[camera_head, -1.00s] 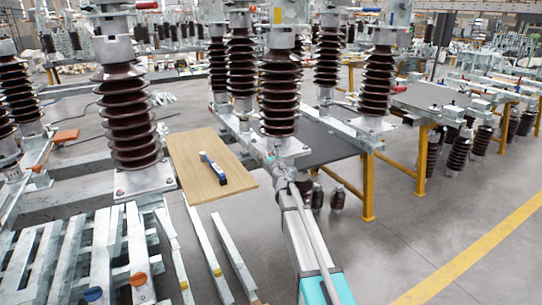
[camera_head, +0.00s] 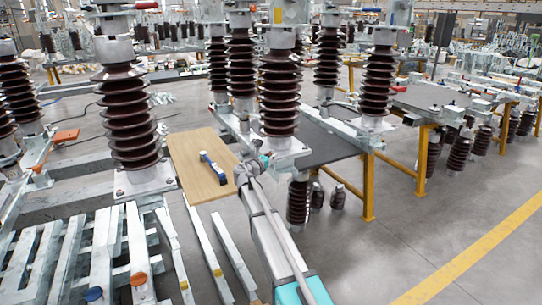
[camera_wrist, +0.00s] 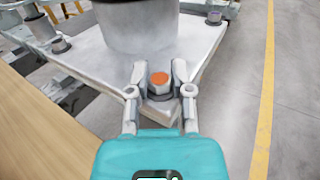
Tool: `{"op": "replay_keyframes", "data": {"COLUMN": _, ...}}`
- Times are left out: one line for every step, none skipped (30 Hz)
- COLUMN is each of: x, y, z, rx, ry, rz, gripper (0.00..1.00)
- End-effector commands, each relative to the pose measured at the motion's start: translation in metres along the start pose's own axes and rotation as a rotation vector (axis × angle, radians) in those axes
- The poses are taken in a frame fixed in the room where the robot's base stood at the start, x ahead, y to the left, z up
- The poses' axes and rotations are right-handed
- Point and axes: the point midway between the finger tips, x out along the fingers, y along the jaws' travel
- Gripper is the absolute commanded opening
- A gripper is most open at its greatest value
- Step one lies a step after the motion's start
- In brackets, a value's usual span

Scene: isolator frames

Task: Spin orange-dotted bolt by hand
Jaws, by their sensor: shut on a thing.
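The orange-dotted bolt (camera_wrist: 159,82) stands at the near corner of a pale metal base plate (camera_wrist: 100,60) in the wrist view. Its top face is orange above a dark washer. My gripper (camera_wrist: 159,76) is shut on this bolt, one finger on each side of it. In the head view my gripper (camera_head: 264,161) is at the near corner of the base plate (camera_head: 290,148) under the middle brown insulator (camera_head: 280,95). The bolt itself is hidden there by my arm.
Other bolts sit at the plate's left (camera_wrist: 60,43) and far (camera_wrist: 214,17) corners. A wooden board (camera_head: 190,155) with a blue-and-black tool (camera_head: 213,168) lies left of my gripper. Brown insulators stand close around. The grey floor (camera_head: 400,240) at right is clear.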

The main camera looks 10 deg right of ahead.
Motion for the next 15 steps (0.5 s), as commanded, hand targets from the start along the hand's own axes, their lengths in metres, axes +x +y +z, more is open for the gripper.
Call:
{"op": "replay_keyframes", "data": {"x": 0.0022, "y": 0.0046, "z": 0.0002, "rx": 0.0, "ry": -0.001, "rz": -0.037, "gripper": 0.0}}
{"op": "replay_keyframes", "data": {"x": 0.0022, "y": 0.0048, "z": 0.0002, "rx": -0.001, "ry": -0.001, "rz": -0.061, "gripper": 0.0}}
{"op": "replay_keyframes", "data": {"x": 0.0021, "y": 0.0053, "z": 0.0003, "rx": -0.001, "ry": -0.001, "rz": -0.093, "gripper": 0.0}}
{"op": "replay_keyframes", "data": {"x": 0.0022, "y": 0.0055, "z": 0.0003, "rx": -0.001, "ry": -0.001, "rz": -0.118, "gripper": 0.0}}
{"op": "replay_keyframes", "data": {"x": 0.0023, "y": 0.0055, "z": 0.0003, "rx": -0.001, "ry": -0.001, "rz": -0.143, "gripper": 0.0}}
{"op": "replay_keyframes", "data": {"x": 0.0025, "y": 0.0057, "z": 0.0003, "rx": -0.001, "ry": -0.001, "rz": -0.175, "gripper": 0.0}}
{"op": "replay_keyframes", "data": {"x": 0.0027, "y": 0.0057, "z": 0.0003, "rx": -0.001, "ry": -0.001, "rz": -0.201, "gripper": 0.0}}
{"op": "replay_keyframes", "data": {"x": 0.0028, "y": 0.0056, "z": 0.0003, "rx": -0.001, "ry": -0.001, "rz": -0.226, "gripper": 0.0}}
{"op": "replay_keyframes", "data": {"x": 0.003, "y": 0.0058, "z": 0.0003, "rx": -0.001, "ry": -0.001, "rz": -0.259, "gripper": 0.0}}
{"op": "replay_keyframes", "data": {"x": 0.0031, "y": 0.0059, "z": 0.0003, "rx": -0.001, "ry": -0.001, "rz": -0.285, "gripper": 0.0}}
{"op": "replay_keyframes", "data": {"x": 0.0031, "y": 0.006, "z": 0.0003, "rx": -0.001, "ry": -0.001, "rz": -0.31, "gripper": 0.0}}
{"op": "replay_keyframes", "data": {"x": 0.0032, "y": 0.0062, "z": 0.0004, "rx": -0.001, "ry": -0.001, "rz": -0.344, "gripper": 0.0}}
{"op": "replay_keyframes", "data": {"x": 0.0032, "y": 0.0064, "z": 0.0004, "rx": -0.001, "ry": -0.001, "rz": -0.37, "gripper": 0.0}}
{"op": "replay_keyframes", "data": {"x": 0.0032, "y": 0.0066, "z": 0.0004, "rx": -0.001, "ry": -0.001, "rz": -0.396, "gripper": 0.0}}
{"op": "replay_keyframes", "data": {"x": 0.0033, "y": 0.0068, "z": 0.0004, "rx": -0.001, "ry": -0.001, "rz": -0.43, "gripper": 0.0}}
